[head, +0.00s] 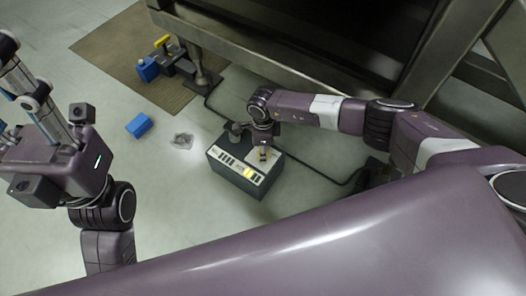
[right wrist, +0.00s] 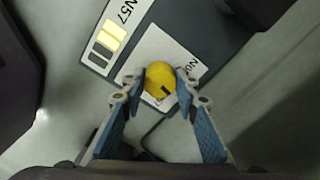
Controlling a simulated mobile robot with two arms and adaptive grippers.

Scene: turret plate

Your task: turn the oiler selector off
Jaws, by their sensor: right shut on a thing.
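The oiler selector is a round yellow knob (right wrist: 158,76) with a black mark, on a white label plate (right wrist: 143,57) on a dark box. In the head view the knob (head: 263,156) shows under my right gripper (head: 263,149), on the top of the box (head: 234,184). In the right wrist view my right gripper (right wrist: 161,78) has its two fingers on either side of the knob and is shut on it. The label's text is partly hidden. My left gripper (head: 22,78) is at the far left, away from the box, its fingertips cut off by the frame edge.
A blue block (head: 139,125) and a small clear piece (head: 181,141) lie on the floor left of the box. A blue and yellow device (head: 160,60) stands at a brown mat (head: 112,52). A black cable (head: 322,175) runs behind the box. A large metal frame (head: 300,62) stands behind.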

